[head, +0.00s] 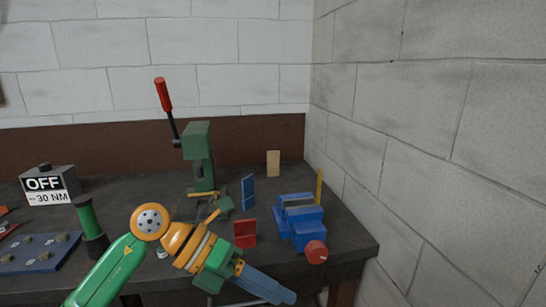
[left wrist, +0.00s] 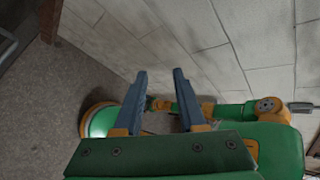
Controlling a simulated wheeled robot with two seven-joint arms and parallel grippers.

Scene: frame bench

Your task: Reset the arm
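My left arm comes in from the left in the head view and crosses the front of the bench. Its gripper (head: 282,293) has long blue-grey fingers that point to the lower right, near the bench's front edge. In the left wrist view the two fingers of the left gripper (left wrist: 162,72) stand apart with nothing between them, so it is open and empty. Behind them in that view are the floor, the block wall and green and orange parts of my own body. I cannot make out my right gripper in either view.
On the dark bench (head: 345,238) stand a green press (head: 198,150) with a red-handled lever, a blue vise (head: 297,215), blue (head: 248,190) and red (head: 245,233) upright pieces, and a tan block (head: 273,163). An OFF-marked box (head: 48,184) is left. Block walls close the back and right.

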